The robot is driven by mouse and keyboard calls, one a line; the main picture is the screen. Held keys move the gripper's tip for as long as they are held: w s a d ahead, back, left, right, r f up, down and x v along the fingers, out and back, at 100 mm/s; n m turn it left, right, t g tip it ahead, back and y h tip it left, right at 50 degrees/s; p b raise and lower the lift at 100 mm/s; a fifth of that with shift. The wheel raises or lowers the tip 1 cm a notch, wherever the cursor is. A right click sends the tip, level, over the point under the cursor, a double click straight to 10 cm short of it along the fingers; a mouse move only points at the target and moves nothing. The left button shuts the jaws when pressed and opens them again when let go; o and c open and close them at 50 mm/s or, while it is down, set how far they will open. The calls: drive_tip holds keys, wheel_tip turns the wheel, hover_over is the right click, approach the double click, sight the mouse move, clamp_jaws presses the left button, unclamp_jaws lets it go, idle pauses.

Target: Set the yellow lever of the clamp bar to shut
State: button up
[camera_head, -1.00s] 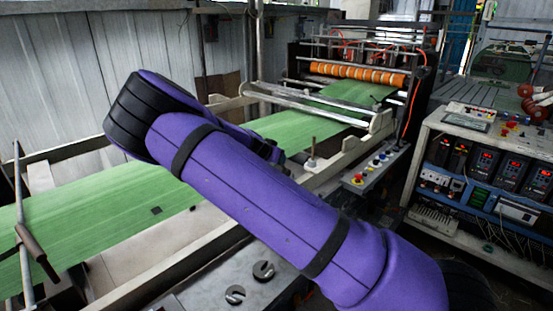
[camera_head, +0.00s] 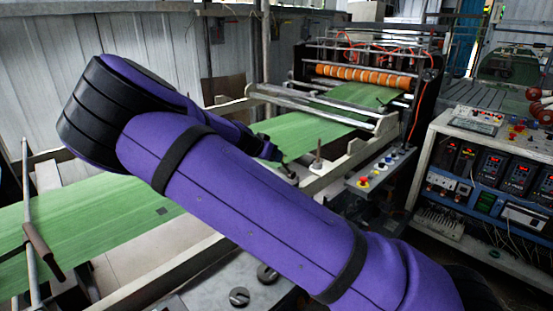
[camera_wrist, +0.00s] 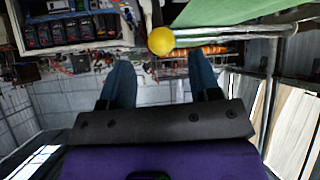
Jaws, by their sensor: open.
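In the wrist view a round yellow knob (camera_wrist: 161,41), which looks like the end of the yellow lever, shows beyond my fingertips, roughly between them. The lever's shaft and its angle are not clear. My gripper (camera_wrist: 158,60) is open, its two dark fingers spread apart, with nothing between them and a visible gap to the knob. I cannot make out the yellow lever or the clamp bar in the head view; my arm covers part of the machine.
The green web (camera_head: 95,220) runs along the machine frame to the orange-ringed roller (camera_head: 362,76). A short upright post (camera_head: 317,158) stands close to my gripper. A button panel (camera_head: 383,168) and a control cabinet (camera_head: 490,180) stand to the right.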

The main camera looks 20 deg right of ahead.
drive_tip(key=shift+v, duration=1.2)
drive_tip(key=s+d+r+n+g+y, duration=0.1)
drive_tip(key=s+d+g+y, duration=0.15)
drive_tip(key=s, duration=0.35)
drive_tip(key=s+d+r+n+g+y, duration=0.1)
drive_tip(key=s+y, duration=0.3)
drive_tip(key=s, duration=0.2)
drive_tip(key=s+a+r+n+t+y, duration=0.1)
drive_tip(key=s+r+n, duration=0.2)
drive_tip(key=s+r, duration=0.3)
drive_tip(key=s+a+r+n+t, duration=0.1)
drive_tip(key=s+r+n, duration=0.2)
drive_tip(key=s, duration=1.1)
drive_tip(key=s+a+r+n+t+y, duration=0.1)
drive_tip(key=s+a+r+n+t, duration=0.1)
drive_tip(key=s+r, duration=0.7)
drive_tip(key=shift+s+r+n+y, duration=0.3)
drive_tip(key=shift+s+n, duration=0.2)
drive_tip(key=shift+n, duration=0.3)
drive_tip(key=shift+a, duration=0.15)
